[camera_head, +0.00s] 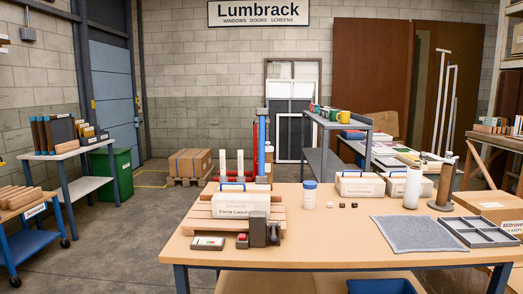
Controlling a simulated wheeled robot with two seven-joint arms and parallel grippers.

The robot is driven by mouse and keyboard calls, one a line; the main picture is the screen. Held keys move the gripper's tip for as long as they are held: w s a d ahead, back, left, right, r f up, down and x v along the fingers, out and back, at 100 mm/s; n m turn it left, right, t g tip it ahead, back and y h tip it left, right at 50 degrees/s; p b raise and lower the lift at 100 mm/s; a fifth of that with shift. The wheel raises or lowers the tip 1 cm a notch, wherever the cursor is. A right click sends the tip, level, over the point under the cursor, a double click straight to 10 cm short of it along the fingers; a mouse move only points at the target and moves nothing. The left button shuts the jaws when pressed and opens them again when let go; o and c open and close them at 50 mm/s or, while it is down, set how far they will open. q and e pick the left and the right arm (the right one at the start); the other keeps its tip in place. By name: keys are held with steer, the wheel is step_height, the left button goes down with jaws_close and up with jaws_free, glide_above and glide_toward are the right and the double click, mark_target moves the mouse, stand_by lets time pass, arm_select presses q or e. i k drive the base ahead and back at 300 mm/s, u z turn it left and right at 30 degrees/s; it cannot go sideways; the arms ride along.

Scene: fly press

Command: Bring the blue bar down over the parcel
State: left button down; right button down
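A blue bar (262,147) stands upright behind the right side of a slatted wooden base (204,222) on the table. A white parcel (232,204) with a name label on its front lies on the base. The bar is raised and apart from the parcel's top. A small blue loop (231,185) shows at the parcel's top; I cannot tell what it belongs to. Dark grey blocks (258,229) stand at the parcel's front right, hiding part of the base. Neither of my grippers is in view.
The wooden table (330,252) holds a blue-lidded jar (310,195), a grey mat (415,234), a divided tray (478,231) and a dark cylinder (443,187). A small device (208,243) lies at the base's front left. The table's front middle is clear.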

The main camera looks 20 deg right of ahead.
mark_target(262, 113)
steer(key=u, duration=0.55)
steer(key=i, duration=5.1)
steer(key=z, duration=3.85)
steer(key=k, duration=0.4)
steer(key=u, duration=0.4)
steer(key=i, duration=0.8)
steer(key=z, duration=0.45)
